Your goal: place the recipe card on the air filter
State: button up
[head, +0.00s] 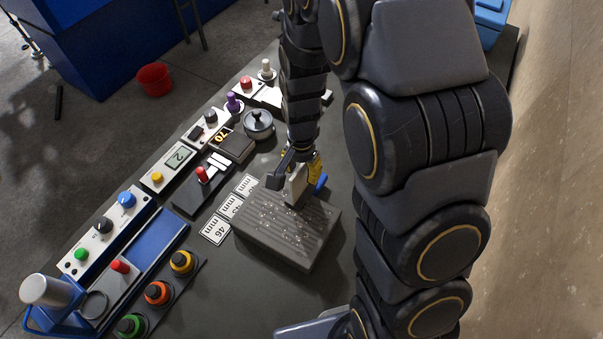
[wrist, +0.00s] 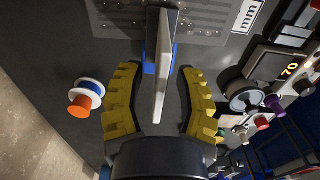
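The recipe card appears to be the thin light-grey plate (head: 297,186) at the far right part of the air filter, a grey ribbed block (head: 280,235) with clear droplets on top. In the wrist view the card (wrist: 161,65) is nearly edge-on between the yellow fingers of my gripper (wrist: 157,72), with a gap on each side. A blue part shows behind it. My gripper (head: 305,170) is open around the card. The air filter (wrist: 205,22) lies beyond it in the wrist view. I cannot tell whether the card's lower edge touches the filter.
Several "mm" tiles (head: 214,229) lie left of the filter. Control boxes, a dark round-knobbed weight (head: 258,122) and coloured knobs fill the bench's left side. A blue-and-orange spool (wrist: 86,97) stands near the gripper. Bare bench (head: 240,290) shows in front of the filter.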

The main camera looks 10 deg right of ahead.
notch_tip(320, 180, up, 10)
jog(key=shift+f, duration=0.15)
jog(key=s+r+n, duration=0.4)
jog(key=s, duration=0.6)
jog(key=s+d+r+n+g, duration=0.1)
jog(key=s+r+n, duration=0.3)
jog(key=s, duration=0.7)
jog(key=shift+d+n+g, duration=0.15)
jog(key=shift+n+g, duration=0.15)
jog(key=shift+n, duration=0.2)
jog(key=shift+r, duration=0.1)
